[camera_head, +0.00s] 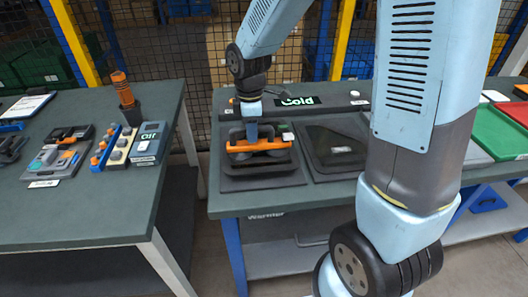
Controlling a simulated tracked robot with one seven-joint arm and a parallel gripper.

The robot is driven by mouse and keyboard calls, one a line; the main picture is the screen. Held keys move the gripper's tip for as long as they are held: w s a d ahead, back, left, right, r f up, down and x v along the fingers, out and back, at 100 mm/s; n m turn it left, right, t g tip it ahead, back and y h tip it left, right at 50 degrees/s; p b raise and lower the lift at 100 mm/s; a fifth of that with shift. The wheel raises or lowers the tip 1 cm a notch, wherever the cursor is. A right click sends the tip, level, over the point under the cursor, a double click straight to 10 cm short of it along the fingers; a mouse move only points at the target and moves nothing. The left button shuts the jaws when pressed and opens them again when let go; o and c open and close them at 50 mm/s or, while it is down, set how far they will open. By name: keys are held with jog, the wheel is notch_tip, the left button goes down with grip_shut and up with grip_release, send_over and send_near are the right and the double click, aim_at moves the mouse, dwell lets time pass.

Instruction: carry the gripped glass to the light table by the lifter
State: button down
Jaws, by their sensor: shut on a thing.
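My gripper (251,118) points down over the right-hand bench and is shut on the lifter, whose orange bar (258,146) runs crosswise below it. Dark suction cups show behind the bar. A dark square panel (262,171) lies directly under the lifter; I cannot tell the glass from the pad below it, or whether there is a gap. To its right is a second dark, shiny square panel (336,160) with a small grey thing on it; I cannot tell if this is the light table. My arm hides part of the bench to the right.
Green (503,130) and red trays sit at the right. A separate left bench (85,205) holds tools, an "Oil" box (148,142) and an orange-topped post (124,90). A mesh fence stands behind.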

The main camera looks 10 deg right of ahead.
jog(key=shift+r, duration=3.25)
jog(key=d, duration=1.4)
jog(key=shift+s, duration=0.1)
jog(key=d, duration=1.4)
jog(key=shift+s+d, duration=0.1)
jog(key=d, duration=1.3)
jog(key=shift+d, duration=0.4)
jog(key=shift+s+d, duration=0.1)
